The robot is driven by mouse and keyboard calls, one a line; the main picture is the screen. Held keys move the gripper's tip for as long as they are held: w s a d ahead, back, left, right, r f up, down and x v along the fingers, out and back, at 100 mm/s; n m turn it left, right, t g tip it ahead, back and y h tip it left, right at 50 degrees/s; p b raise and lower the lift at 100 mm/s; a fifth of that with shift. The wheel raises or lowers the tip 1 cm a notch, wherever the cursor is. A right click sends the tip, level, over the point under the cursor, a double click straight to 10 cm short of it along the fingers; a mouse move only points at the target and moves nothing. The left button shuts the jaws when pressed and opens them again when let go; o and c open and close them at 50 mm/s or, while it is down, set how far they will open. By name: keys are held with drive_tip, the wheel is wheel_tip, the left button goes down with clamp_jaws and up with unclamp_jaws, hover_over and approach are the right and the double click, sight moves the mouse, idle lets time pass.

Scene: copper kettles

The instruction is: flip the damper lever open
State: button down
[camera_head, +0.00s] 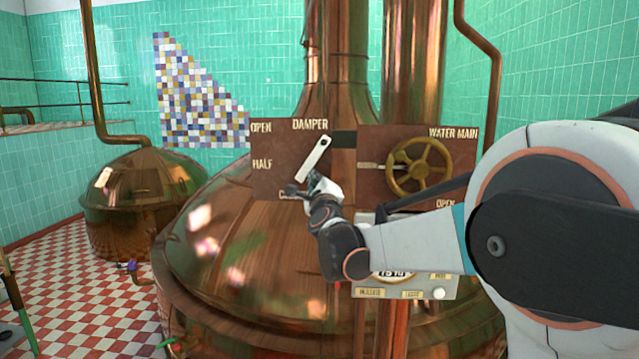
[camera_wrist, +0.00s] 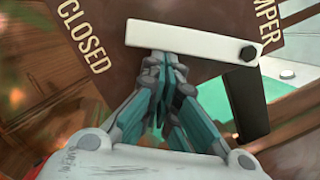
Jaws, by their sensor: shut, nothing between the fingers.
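The damper lever (camera_head: 314,160) is a white bar on a dark brown panel (camera_head: 268,183). Its black pivot bolt is at the upper right, and the bar slopes down to the left, its free end between the HALF and CLOSED labels. My gripper (camera_head: 309,184) is at the lever's lower end, on its lower side. In the wrist view the lever (camera_wrist: 195,38) crosses above my fingertips (camera_wrist: 166,62). The fingers are together with nothing between them, and the tips are at the bar's edge; whether they touch it is unclear. My gripper mostly hides the CLOSED label in the head view.
A water main panel with a brass handwheel (camera_head: 419,166) is just right of the damper panel. A gauge box (camera_head: 405,292) sits below it, partly behind my arm. A large copper kettle (camera_head: 225,240) stands behind and below. Open checkered floor (camera_head: 75,300) lies at left.

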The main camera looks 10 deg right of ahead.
sight(289, 146)
drive_tip(key=a+m+b, duration=0.1)
drive_tip(key=m, duration=0.1)
drive_tip(key=w+a+r+m+h+b, duration=0.1)
drive_tip(key=a+m, duration=0.1)
drive_tip(key=a+r+m+b, duration=0.1)
drive_tip(key=m, duration=0.2)
drive_tip(key=shift+w+a+t+h, duration=0.25)
drive_tip(key=shift+a+t+h, duration=0.15)
drive_tip(key=r+m, duration=0.1)
drive_tip(key=m, duration=0.1)
drive_tip(key=a+r+m+h, duration=0.2)
drive_tip(key=m, duration=0.1)
drive_tip(key=shift+w+a+m, duration=0.15)
drive_tip(key=shift+w+m, duration=0.15)
drive_tip(key=shift+w, duration=0.1)
drive_tip(key=shift+w+a+r+m+g+h, duration=0.15)
drive_tip(key=shift+r+m+h, duration=0.1)
drive_tip(key=shift+r+m, duration=0.25)
drive_tip(key=shift+s+a+r+m+g+h, duration=0.15)
drive_tip(key=shift+r+m+h, duration=0.15)
drive_tip(key=shift+m, duration=0.4)
drive_tip(key=shift+w+a+r, duration=0.1)
drive_tip(key=shift+r, duration=0.55)
